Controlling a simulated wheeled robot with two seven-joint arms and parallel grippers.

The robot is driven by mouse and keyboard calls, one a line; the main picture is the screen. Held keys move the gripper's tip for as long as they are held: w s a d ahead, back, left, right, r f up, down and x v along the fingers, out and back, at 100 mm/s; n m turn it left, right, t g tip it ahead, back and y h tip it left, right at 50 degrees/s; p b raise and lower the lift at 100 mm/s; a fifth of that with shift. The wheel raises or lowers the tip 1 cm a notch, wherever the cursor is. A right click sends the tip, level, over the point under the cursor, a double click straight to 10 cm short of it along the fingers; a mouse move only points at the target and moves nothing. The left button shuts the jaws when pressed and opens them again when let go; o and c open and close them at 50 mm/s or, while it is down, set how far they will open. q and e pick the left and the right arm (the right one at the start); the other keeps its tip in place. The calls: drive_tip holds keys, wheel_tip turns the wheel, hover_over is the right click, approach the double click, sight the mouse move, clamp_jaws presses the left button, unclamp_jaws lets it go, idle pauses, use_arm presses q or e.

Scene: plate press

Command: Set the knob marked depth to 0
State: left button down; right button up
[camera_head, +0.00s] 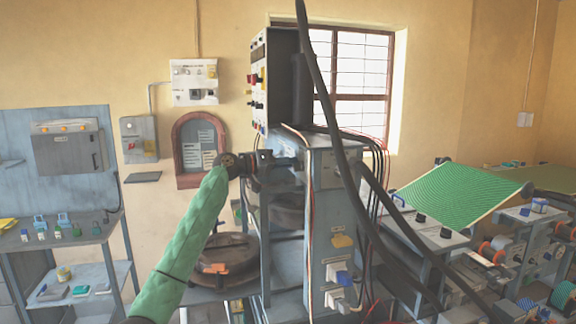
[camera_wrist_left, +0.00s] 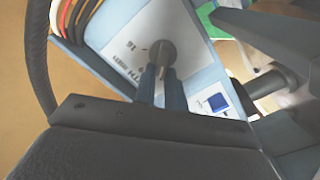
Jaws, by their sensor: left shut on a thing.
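The depth knob (camera_wrist_left: 162,50) is a round grey knob on a pale plate (camera_wrist_left: 125,32) in the left wrist view. The plate carries a partly hidden word ending in "TH", "mm" and the number 16. My left gripper (camera_wrist_left: 162,72) has its two fingers shut on the knob. In the head view my left gripper (camera_head: 284,164) reaches the left side of the press's grey-blue column (camera_head: 322,210). The knob cannot be made out there, and its pointer setting cannot be read. My right gripper is not in view.
A tall control box (camera_head: 285,78) stands on top of the press, with dark cables running down in front. A round brown pot-like part (camera_head: 226,254) sits below my left arm. A blue button (camera_wrist_left: 217,102) is beside the plate. Benches stand left and right.

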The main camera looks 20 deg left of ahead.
use_arm(q)
drive_tip(key=shift+w+a+n, duration=0.1)
drive_tip(key=shift+w+n, duration=0.05)
drive_tip(key=shift+n, duration=0.95)
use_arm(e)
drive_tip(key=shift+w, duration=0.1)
use_arm(q)
drive_tip(key=c, duration=1.5)
unclamp_jaws()
drive_tip(key=shift+f, duration=0.1)
drive_tip(key=shift+o, duration=0.2)
drive_tip(key=b+v, duration=0.3)
drive_tip(key=v, duration=0.4)
drive_tip(key=shift+s+a, duration=0.2)
drive_tip(key=shift+a, duration=0.15)
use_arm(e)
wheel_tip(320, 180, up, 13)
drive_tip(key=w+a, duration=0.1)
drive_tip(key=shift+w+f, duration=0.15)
